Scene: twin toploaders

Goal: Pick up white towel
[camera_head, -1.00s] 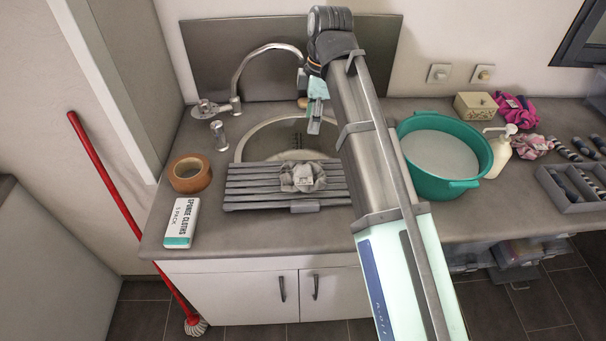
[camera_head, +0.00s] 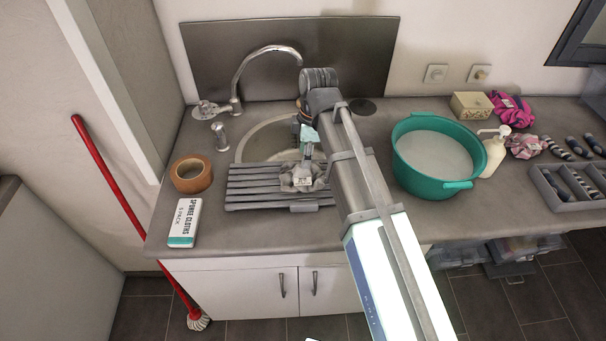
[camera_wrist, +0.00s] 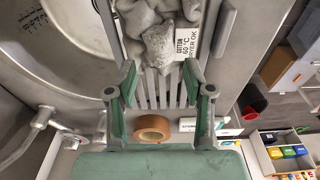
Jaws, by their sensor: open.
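A crumpled greyish-white towel (camera_head: 297,180) lies on the slatted drying rack (camera_head: 250,187) over the front of the sink. It also shows at the top of the wrist view (camera_wrist: 160,40), with a white label reading cotton, 60 °C, dryer OK. My gripper (camera_wrist: 160,80) is open and empty, its two fingers apart and pointing toward the towel. In the head view my gripper (camera_head: 308,158) is just above the towel's back side and hides part of it. I cannot tell whether the fingertips touch the cloth.
The sink (camera_head: 250,143) and curved faucet (camera_head: 262,58) are behind the rack. A tape roll (camera_head: 191,174) and sponge cloths box (camera_head: 185,222) sit left. A green basin (camera_head: 437,187) and pump bottle (camera_head: 494,150) stand right. Counter in front of the rack is clear.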

